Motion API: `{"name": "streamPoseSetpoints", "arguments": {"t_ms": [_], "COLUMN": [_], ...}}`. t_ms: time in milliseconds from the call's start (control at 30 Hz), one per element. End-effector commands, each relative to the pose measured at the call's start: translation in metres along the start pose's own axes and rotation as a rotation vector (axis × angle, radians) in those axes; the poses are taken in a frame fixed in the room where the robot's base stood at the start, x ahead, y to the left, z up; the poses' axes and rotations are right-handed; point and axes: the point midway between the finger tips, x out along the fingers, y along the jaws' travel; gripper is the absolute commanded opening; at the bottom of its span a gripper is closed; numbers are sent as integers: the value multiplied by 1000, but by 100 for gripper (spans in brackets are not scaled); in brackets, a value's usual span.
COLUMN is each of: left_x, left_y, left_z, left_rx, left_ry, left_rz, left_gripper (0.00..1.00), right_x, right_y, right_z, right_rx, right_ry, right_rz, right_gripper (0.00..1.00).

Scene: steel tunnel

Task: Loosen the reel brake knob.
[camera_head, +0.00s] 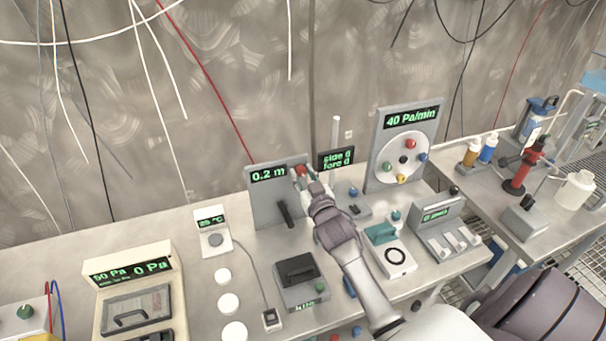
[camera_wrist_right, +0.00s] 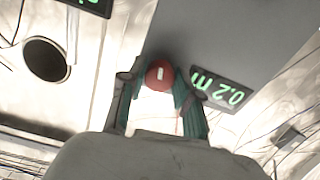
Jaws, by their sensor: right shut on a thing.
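The reel brake knob appears to be the red round knob (camera_head: 301,170) on the upright grey panel (camera_head: 262,211) with the "0.2 m" display. In the right wrist view the red knob (camera_wrist_right: 159,75) has a small white mark on its face and sits between the fingertips. My right gripper (camera_head: 307,176) is shut on the knob; its green-padded fingers show in the right wrist view (camera_wrist_right: 160,92). A black lever (camera_head: 284,213) stands low on the same panel. My left gripper is not in view.
Right of the panel are a "side 0 fore 0" display (camera_head: 336,158) and a "40 Pa/min" panel (camera_head: 404,147) with a dial of coloured knobs. A dark-topped grey box (camera_head: 297,270) stands in front. Cables hang along the back wall.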

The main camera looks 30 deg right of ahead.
Motion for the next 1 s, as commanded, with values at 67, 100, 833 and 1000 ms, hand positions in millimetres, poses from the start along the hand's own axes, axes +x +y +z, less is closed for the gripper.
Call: {"name": "streamPoseSetpoints", "arguments": {"t_ms": [67,100,833,1000], "left_x": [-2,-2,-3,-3], "left_y": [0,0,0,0], "left_z": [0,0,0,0], "left_rx": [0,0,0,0], "left_ry": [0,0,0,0], "left_rz": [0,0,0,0], "left_gripper": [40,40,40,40], "right_x": [0,0,0,0], "right_y": [0,0,1,1], "right_z": [0,0,0,0], "right_rx": [-75,-113,-810,-971], "right_ry": [0,0,1,0], "right_rz": [0,-1,-1,-1], "right_gripper": [0,0,0,0]}}
